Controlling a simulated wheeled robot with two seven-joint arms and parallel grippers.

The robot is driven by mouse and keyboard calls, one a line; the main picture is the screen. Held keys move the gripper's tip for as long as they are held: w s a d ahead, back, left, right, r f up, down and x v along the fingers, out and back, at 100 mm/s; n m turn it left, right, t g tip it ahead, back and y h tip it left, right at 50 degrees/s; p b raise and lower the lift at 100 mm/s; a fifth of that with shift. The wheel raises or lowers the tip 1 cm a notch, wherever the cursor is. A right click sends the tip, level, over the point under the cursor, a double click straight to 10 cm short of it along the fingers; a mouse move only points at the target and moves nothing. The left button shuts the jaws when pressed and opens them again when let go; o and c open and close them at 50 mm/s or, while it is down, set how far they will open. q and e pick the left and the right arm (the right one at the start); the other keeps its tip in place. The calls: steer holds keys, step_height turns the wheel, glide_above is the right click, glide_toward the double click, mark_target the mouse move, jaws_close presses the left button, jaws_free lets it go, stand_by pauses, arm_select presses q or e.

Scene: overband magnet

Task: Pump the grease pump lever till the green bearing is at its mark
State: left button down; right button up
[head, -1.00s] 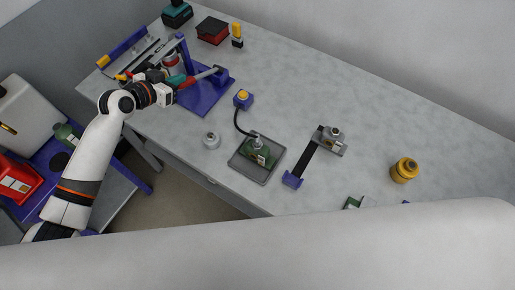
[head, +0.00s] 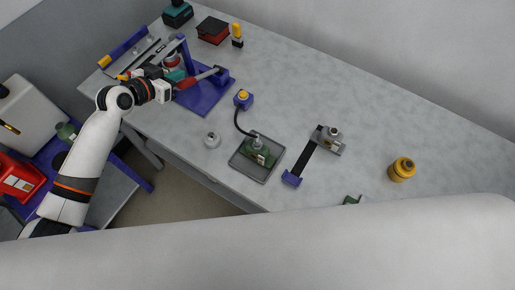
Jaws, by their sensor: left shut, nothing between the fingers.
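A blue stand on a blue base plate (head: 207,97) sits at the left of the bench, with a red-gripped lever (head: 190,82) reaching across it. I take this for the grease pump and its lever. My left gripper (head: 174,88) is at this stand, by the near end of the lever, and is shut with nothing held. Whether it touches the lever cannot be told at this size. A green bearing housing (head: 262,157) sits in a grey tray (head: 247,170) near the front edge. Its mark is too small to make out. My right gripper is not in view.
A blue box with a yellow knob (head: 243,96) has a black hose running to the green housing. A small grey round part (head: 212,140), a grey block (head: 333,134) with a black strip, and a yellow pot (head: 402,169) stand on the bench. The back right is clear.

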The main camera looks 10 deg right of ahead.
arm_select(q)
steer(key=p+v, duration=0.2)
steer(key=v, duration=0.4)
steer(key=shift+s, duration=0.1)
stand_by(0.8)
